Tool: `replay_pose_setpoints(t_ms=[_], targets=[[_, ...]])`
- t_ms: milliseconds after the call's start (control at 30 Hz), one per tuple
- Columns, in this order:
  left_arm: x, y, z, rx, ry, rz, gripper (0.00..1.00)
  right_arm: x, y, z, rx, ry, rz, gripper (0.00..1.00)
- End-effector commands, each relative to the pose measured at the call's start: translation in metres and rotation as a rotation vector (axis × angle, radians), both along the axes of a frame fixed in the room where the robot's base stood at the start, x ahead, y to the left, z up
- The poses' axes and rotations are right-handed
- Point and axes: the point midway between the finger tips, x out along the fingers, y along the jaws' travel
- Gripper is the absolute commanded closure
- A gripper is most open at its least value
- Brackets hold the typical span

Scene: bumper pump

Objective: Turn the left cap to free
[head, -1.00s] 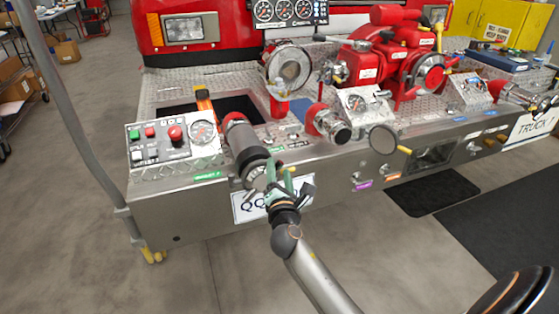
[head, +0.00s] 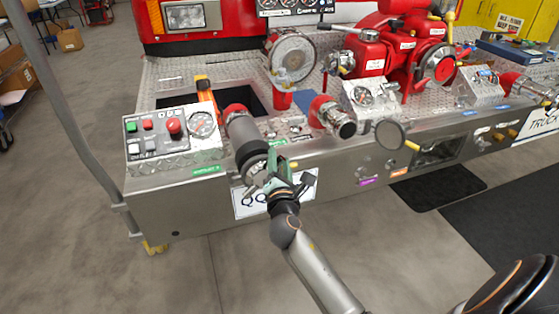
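The left cap (head: 256,180) is a grey metal fitting at the front end of a thick dark cylinder (head: 247,140) that sticks out over the bumper's front edge. My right gripper (head: 273,178) is at the cap, its green-tinted fingers overlapping the cap's right side. I cannot tell whether the fingers are closed on it or only beside it. The gripper hides part of the cap and part of the white plate below. My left gripper is not in view.
A control box (head: 172,138) with buttons and a gauge stands left of the cylinder. To the right are a red-collared metal outlet (head: 332,117) and a round disc (head: 390,135) at the bumper edge. The red pump (head: 395,55) sits behind. The floor in front is clear.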

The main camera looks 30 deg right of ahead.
Motion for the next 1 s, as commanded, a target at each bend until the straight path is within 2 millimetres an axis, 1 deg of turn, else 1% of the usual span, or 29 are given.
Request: replay_pose_setpoints(t_ms=[33, 300, 367, 400, 1000], targets=[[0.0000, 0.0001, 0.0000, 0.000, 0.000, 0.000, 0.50, 0.0000, 0.0000, 0.0000, 0.000, 0.000, 0.000, 0.61], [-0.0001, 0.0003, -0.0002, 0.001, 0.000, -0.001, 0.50, 0.0001, -0.0001, 0.0001, 0.000, 0.000, 0.000, 0.92], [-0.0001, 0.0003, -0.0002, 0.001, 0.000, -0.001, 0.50, 0.0001, -0.0001, 0.0001, 0.000, 0.000, 0.000, 0.98], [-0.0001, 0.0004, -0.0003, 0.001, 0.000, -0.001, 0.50, 0.0001, -0.0001, 0.0001, 0.000, 0.000, 0.000, 1.00], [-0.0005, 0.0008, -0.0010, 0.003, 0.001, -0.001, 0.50, 0.0002, -0.0003, 0.0004, 0.000, -0.001, -0.001, 1.00]])
